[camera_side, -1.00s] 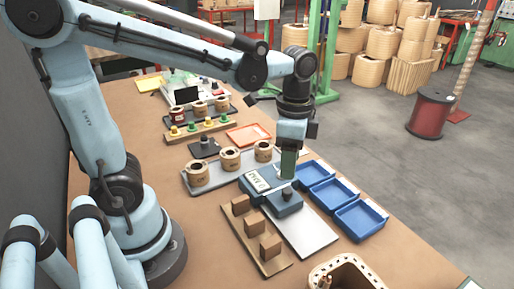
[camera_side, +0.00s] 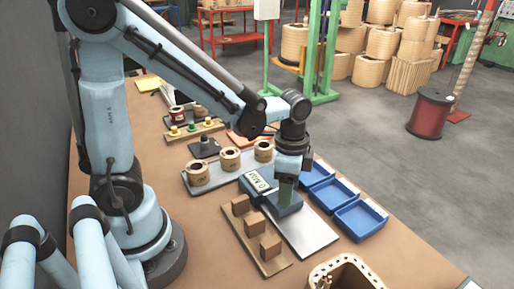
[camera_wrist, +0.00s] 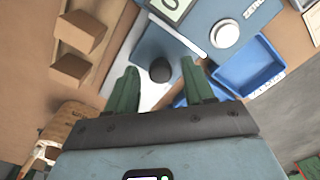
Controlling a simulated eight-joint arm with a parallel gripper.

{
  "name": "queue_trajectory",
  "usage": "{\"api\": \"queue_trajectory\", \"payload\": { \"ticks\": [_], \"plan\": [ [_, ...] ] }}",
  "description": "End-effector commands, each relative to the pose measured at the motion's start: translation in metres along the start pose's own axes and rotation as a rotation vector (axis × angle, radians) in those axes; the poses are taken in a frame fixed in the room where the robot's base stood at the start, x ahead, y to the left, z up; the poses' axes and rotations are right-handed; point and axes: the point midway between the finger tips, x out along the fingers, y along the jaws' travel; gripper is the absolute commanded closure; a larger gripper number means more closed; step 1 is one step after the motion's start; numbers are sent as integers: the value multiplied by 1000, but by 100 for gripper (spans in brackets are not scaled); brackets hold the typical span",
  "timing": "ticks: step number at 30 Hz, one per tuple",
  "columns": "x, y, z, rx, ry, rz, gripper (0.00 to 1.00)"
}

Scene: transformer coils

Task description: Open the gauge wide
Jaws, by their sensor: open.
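The gauge is a blue device on the bench, with a pale display (camera_side: 258,183) on its sloped face in the side view. In the wrist view its blue body (camera_wrist: 190,18) fills the top, with a round white button (camera_wrist: 225,32) marked ZERO and a pale bar along its edge. A dark round knob (camera_wrist: 160,70) stands just in front of it. My gripper (camera_wrist: 160,78) is open, its two green fingers on either side of the knob with gaps visible. In the side view my gripper (camera_side: 286,198) is low over the gauge and hides the knob.
A grey plate (camera_side: 308,232) lies in front of the gauge. Blue trays (camera_side: 362,219) stand to its right. A wooden strip with brown blocks (camera_side: 270,246) is at its left. Coils (camera_side: 230,158) stand on a pale tray behind.

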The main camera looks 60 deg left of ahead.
Motion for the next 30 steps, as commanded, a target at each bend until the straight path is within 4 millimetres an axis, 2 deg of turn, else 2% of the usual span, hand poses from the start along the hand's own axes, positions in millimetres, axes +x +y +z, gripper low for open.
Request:
{"api": "queue_trajectory", "payload": {
  "ticks": [2,12,22,30],
  "plan": [
    [0,0,0,0,0,0,49],
    [0,0,0,0,0,0,100],
    [0,4,-5,3,0,1,100],
    [0,40,-41,9,0,2,100]
  ]
}}
